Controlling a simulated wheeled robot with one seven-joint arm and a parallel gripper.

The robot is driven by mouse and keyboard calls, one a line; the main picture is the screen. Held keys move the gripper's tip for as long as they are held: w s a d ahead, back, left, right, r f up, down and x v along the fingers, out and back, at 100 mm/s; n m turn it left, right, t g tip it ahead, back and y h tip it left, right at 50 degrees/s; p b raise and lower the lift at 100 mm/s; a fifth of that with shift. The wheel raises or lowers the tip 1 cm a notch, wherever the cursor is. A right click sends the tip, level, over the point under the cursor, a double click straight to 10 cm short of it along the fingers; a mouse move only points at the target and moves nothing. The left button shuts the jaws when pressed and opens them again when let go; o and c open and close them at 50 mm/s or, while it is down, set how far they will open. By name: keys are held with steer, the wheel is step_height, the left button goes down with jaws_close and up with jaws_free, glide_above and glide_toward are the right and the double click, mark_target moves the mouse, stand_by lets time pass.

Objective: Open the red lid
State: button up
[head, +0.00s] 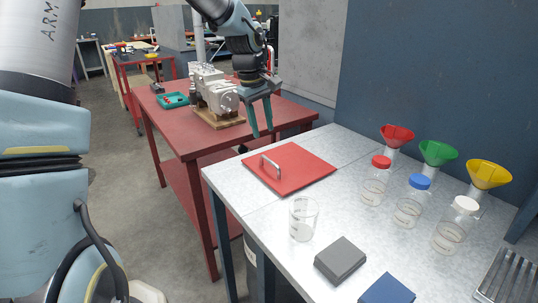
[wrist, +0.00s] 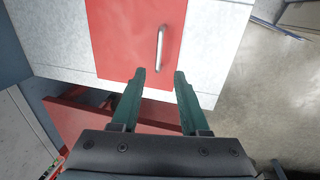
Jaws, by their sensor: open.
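The red lid (head: 303,168) is a flat red square plate lying flat on the left part of the light grey table. A silver bar handle (head: 270,166) stands on it near its left edge. In the wrist view the red lid (wrist: 125,45) is beyond the fingertips, and the handle (wrist: 160,48) shows just past them. My gripper (head: 262,134) is open and empty, fingers pointing down, above and behind the lid in the head view. It also shows in the wrist view (wrist: 160,74). Neither finger appears to touch the handle.
The light grey table (head: 345,150) holds a clear empty jar (head: 303,219), a grey block (head: 341,259), a blue block (head: 387,290) and lidded jars. Red, green and yellow funnels (head: 438,152) stand at the back right. A red table (head: 180,130) with an engine (head: 213,93) is behind.

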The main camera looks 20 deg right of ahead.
mark_target(270, 161)
steer(key=f, duration=0.3)
steer(key=d+f+p, duration=0.1)
steer(key=f, duration=0.3)
steer(key=d+f+p, duration=0.1)
steer(key=f, duration=0.2)
steer(key=shift+w+d+f, duration=0.1)
steer(key=shift+w+f, duration=0.05)
steer(key=shift+f, duration=0.05)
steer(key=shift+c, duration=0.2)
jaws_close()
stand_by(0.9)
